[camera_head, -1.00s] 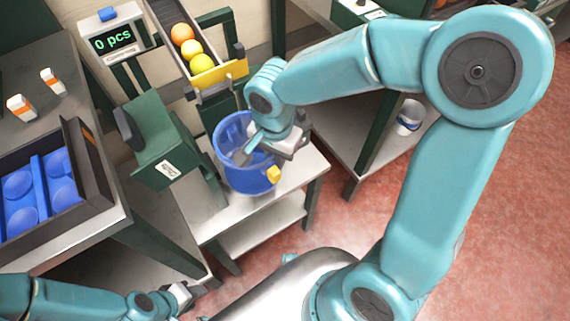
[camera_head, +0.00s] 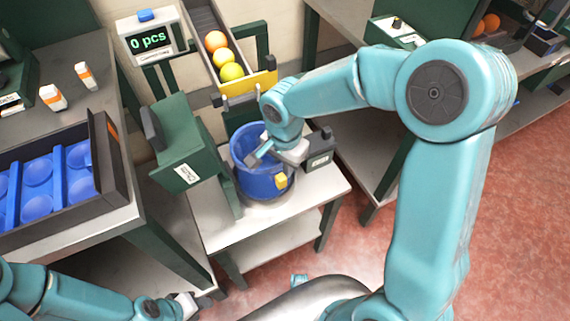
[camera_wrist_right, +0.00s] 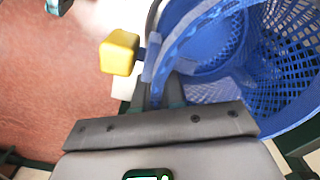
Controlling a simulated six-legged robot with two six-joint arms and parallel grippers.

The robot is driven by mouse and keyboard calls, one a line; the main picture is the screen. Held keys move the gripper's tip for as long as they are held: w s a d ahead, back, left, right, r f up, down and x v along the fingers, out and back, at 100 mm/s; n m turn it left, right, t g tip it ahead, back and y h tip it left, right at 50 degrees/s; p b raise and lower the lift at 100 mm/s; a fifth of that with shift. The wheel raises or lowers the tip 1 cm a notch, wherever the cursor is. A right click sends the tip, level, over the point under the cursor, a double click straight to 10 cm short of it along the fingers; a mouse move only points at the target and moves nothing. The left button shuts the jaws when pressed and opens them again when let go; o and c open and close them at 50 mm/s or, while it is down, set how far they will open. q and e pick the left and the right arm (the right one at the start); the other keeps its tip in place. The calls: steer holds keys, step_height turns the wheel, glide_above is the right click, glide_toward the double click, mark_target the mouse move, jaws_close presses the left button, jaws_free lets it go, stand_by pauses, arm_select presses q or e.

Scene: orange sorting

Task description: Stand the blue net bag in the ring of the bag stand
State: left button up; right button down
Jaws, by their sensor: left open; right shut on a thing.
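The blue net bag (camera_head: 248,143) is upright and open-topped over the small white table, and its mesh wall and open inside show in the right wrist view (camera_wrist_right: 285,45). A yellow block (camera_head: 281,181) sits on its side. My right gripper (camera_head: 268,154) is shut on the bag's rim; in the right wrist view its fingers (camera_wrist_right: 160,95) pinch the edge beside the yellow block. A grey round base (camera_head: 266,201) shows under the bag; whether the bag rests in the stand's ring is hidden. My left gripper (camera_head: 188,303) is open and empty at the lower left.
A green press-like box (camera_head: 183,160) stands close left of the bag. Behind is a chute (camera_head: 218,42) with several oranges and a yellow gate (camera_head: 248,86). A counter display (camera_head: 152,38) reads 0 pcs. A blue-celled tray (camera_head: 112,165) lies on the left table. Bare tabletop (camera_head: 320,185) lies right of the bag.

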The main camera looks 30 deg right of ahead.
steer(key=shift+b, duration=0.35)
stand_by(0.8)
steer(key=c, duration=1.1)
jaws_free()
steer(key=shift+c, duration=0.2)
steer(key=shift+r+p, duration=3.35)
steer(key=shift+r, duration=1.2)
steer(key=shift+f, duration=0.1)
